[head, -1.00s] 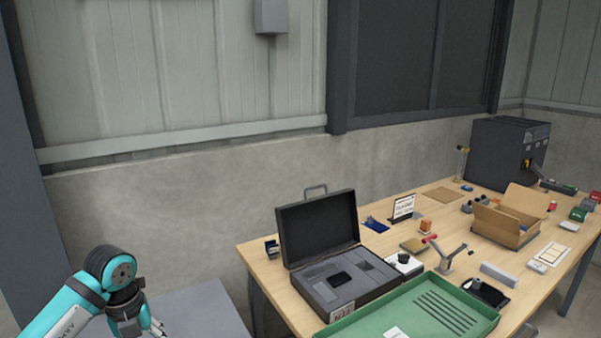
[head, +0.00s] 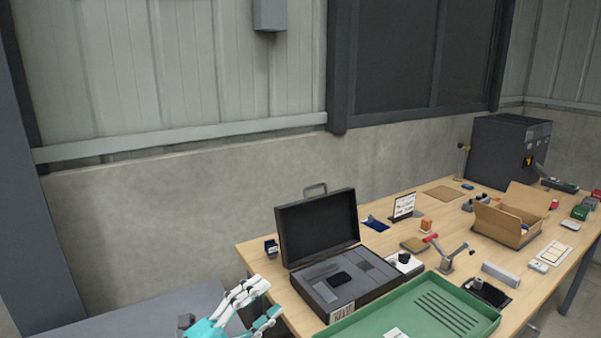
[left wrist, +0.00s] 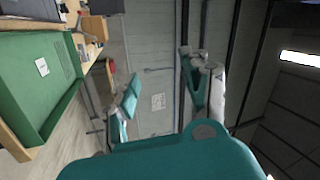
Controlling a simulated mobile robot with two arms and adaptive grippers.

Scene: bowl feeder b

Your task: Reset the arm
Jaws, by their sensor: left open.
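My left gripper (head: 270,298) is at the bottom of the head view, left of the open black case (head: 330,262) and near the left edge of the wooden table (head: 262,259). Its two teal and pale fingers are spread, with nothing seen between them. The left wrist view also shows the spread fingers of this gripper (left wrist: 162,75), with only the distant wall and ceiling beyond them. My right gripper is in neither view.
A green tray (head: 402,308) lies at the table's front, right of the case. It also shows at the left of the left wrist view (left wrist: 30,100). A cardboard box (head: 505,232) and a dark machine (head: 500,150) stand farther right. A grey surface (head: 120,315) is at lower left.

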